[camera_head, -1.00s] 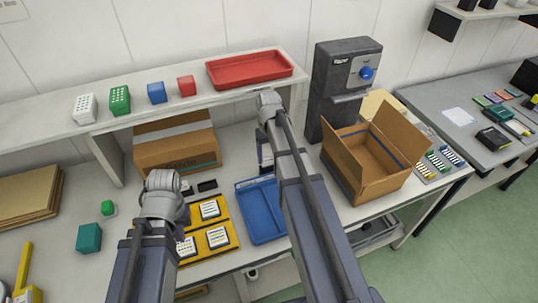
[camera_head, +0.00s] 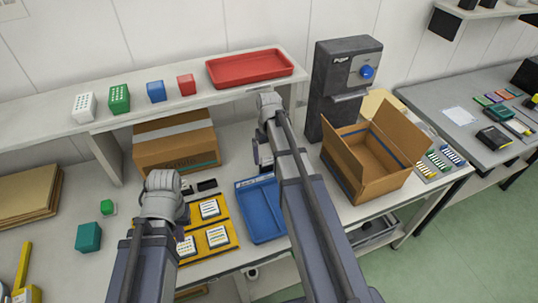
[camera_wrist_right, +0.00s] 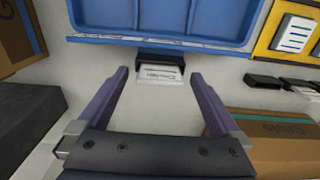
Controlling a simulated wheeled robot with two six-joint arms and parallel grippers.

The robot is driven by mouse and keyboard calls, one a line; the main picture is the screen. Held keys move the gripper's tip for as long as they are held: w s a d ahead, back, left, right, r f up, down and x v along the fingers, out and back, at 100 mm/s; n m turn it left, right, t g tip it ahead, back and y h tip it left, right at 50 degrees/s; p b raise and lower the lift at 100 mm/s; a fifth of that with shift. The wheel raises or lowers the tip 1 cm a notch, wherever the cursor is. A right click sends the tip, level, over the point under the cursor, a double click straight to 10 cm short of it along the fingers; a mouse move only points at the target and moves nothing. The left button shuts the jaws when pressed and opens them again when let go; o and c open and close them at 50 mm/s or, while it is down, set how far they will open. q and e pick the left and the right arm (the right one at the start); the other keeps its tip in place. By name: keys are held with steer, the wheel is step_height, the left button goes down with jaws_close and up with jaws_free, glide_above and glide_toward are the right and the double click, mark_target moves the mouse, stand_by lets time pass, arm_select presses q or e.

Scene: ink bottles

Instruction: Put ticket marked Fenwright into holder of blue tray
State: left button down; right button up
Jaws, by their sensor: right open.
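The blue tray (camera_head: 262,211) lies on the bench and fills the top of the right wrist view (camera_wrist_right: 165,18). A black holder (camera_wrist_right: 160,62) stands at the tray's edge there. A white ticket (camera_wrist_right: 159,76) with dark print shows at the holder; the print is too small to read surely, and I cannot tell whether the ticket is fully seated. My right gripper (camera_wrist_right: 160,82) is open, its purple fingers on either side of the ticket and apart from it. In the head view, my left arm ends above the yellow tray (camera_head: 233,238); its jaws are hidden.
Two dark holders (camera_head: 207,185) lie behind the yellow tray, which carries several white-labelled items. A closed cardboard box (camera_head: 175,148) stands behind them. An open cardboard box (camera_head: 357,158) and a dark dispenser (camera_head: 325,95) stand right of my right arm.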

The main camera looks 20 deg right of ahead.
step_height(320, 180, up, 8)
steer(key=p, duration=0.8)
steer(key=shift+f, duration=0.1)
stand_by(0.4)
steer(key=shift+s+a, duration=0.1)
steer(key=shift+a, duration=0.1)
steer(key=s+a+f+n+b, duration=0.2)
steer(key=s+a+b, duration=0.1)
steer(key=s+a, duration=0.5)
steer(key=s+a+f+n+h+b, duration=0.1)
steer(key=s+a+f+n+b, duration=0.1)
steer(key=s+a, duration=0.7)
steer(key=a+f, duration=0.1)
steer(key=a, duration=0.4)
steer(key=shift+a+f+b, duration=0.2)
steer(key=shift+a+b, duration=0.15)
steer(key=shift+b, duration=0.05)
